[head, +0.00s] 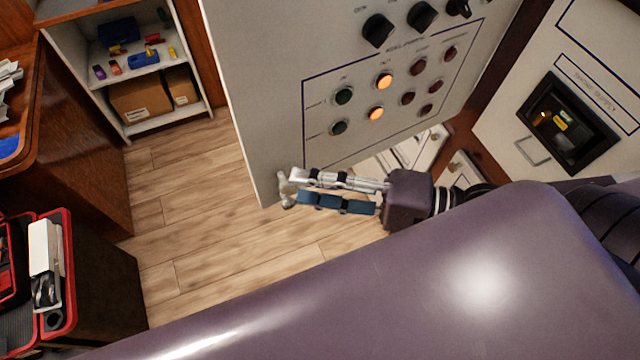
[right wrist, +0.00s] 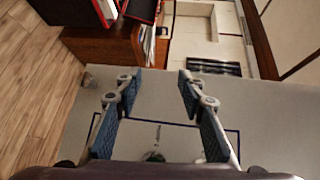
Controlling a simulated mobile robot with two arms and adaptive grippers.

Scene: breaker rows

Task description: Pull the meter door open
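A large pale door panel (head: 265,110) with dark knobs and round lamps, two lit orange, stands at an angle in the head view. A small light handle-like piece (head: 286,190) sits at its lower left corner. My right gripper (head: 301,188) is beside that corner, its fingertips close to the piece; contact is unclear. In the right wrist view the fingers (right wrist: 157,82) are apart with nothing seen between them, over the pale panel (right wrist: 165,108). A second pale panel (head: 500,100) at right has a dark meter window (head: 567,122). Which panel is the meter door is not clear. My left gripper is out of view.
Open wooden floor (head: 200,210) lies left of the panel. A shelf (head: 128,128) with boxes and small parts stands at the back left. A wooden desk (head: 80,120) and an open red-rimmed case (head: 69,290) are at the left.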

